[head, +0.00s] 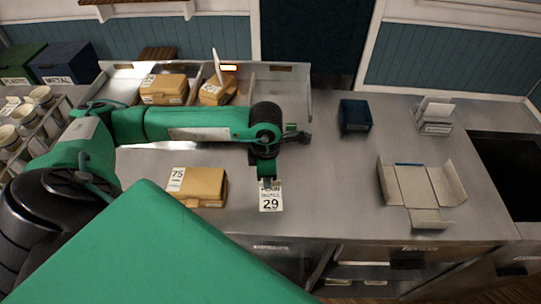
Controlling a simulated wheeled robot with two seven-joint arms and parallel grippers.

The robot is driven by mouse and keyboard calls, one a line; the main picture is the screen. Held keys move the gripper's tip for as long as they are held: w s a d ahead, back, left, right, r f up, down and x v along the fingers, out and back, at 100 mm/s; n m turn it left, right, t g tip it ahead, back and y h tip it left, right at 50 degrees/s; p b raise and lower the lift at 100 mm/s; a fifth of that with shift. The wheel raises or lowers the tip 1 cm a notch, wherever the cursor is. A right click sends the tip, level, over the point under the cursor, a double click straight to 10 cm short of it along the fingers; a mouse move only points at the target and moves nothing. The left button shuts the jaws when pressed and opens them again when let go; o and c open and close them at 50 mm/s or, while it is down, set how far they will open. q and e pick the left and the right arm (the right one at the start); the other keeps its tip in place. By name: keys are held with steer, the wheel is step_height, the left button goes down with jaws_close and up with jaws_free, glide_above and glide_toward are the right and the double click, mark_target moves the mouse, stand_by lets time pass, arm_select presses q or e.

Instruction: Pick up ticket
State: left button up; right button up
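A white ticket with a large "29" (270,202) is near the middle of the counter, close to its front edge. My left gripper (268,184) points down at the ticket's top edge and overlaps it in the picture. The fingertips are small and dark here, so I cannot tell whether they are closed on the ticket or just above it. I also cannot tell whether the ticket lies flat or is held up. My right gripper is not in view.
A cardboard box (207,185) with a "75" label (176,179) sits left of the ticket. More boxes (164,90) stand in the back divider. A blue bin (355,116), a card holder (435,125) and an unfolded carton (412,184) are to the right. Bare counter lies between.

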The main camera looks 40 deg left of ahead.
arm_select(q)
steer(key=shift+f, duration=0.8)
jaws_close()
steer(key=shift+d+r, duration=0.1)
